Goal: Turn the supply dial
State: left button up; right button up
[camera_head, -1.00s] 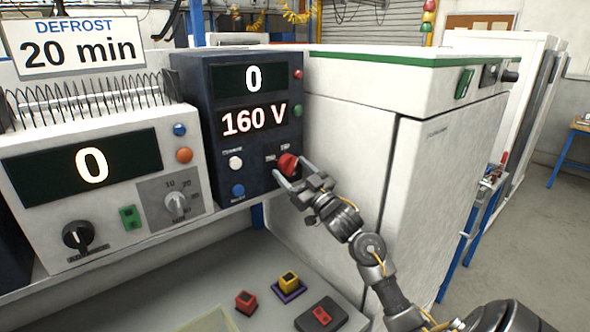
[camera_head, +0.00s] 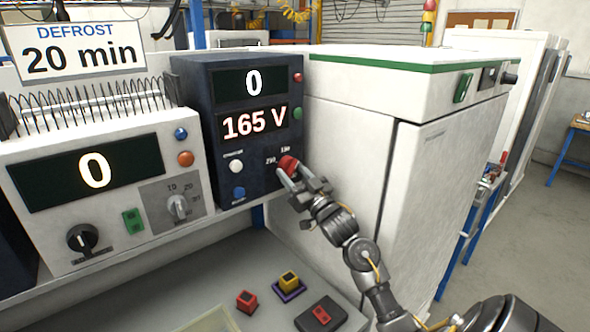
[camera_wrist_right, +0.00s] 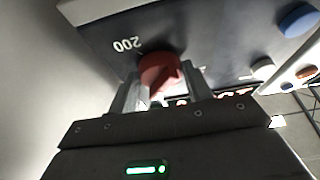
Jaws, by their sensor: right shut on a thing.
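The supply dial (camera_head: 288,164) is a red knob on the front of the dark blue power supply (camera_head: 215,175). The supply's upper display reads 0 and its lower display reads 165 V. My right gripper (camera_head: 291,176) is shut on the dial, its fingers on either side of the knob. In the right wrist view the red dial (camera_wrist_right: 160,72) sits between the two fingers of my right gripper (camera_wrist_right: 160,92), with a 200 mark on the panel beside it. My left gripper is not in view.
A white unit (camera_head: 110,190) reading 0 stands left of the supply, with a DEFROST 20 min sign (camera_head: 75,47) above. A large white cabinet (camera_head: 345,150) stands close on the right. Red (camera_head: 246,302) and yellow (camera_head: 289,281) blocks lie on the bench below.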

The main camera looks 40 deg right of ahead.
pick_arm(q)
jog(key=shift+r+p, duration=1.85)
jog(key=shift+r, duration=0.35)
pick_arm(e)
jog(key=shift+a+r+m+g+h, duration=0.15)
jog(key=shift+m+h, duration=0.7)
jog(key=shift+m, duration=0.65)
jog(key=shift+m+g+h, duration=0.15)
jog(key=shift+m+h, duration=0.7)
jog(key=shift+m, duration=0.65)
jog(key=o, duration=1)
jog(key=shift+c, duration=0.2)
pick_arm(q)
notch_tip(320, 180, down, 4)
jog(key=b, duration=0.4)
pick_arm(e)
jog(key=v, duration=1.1)
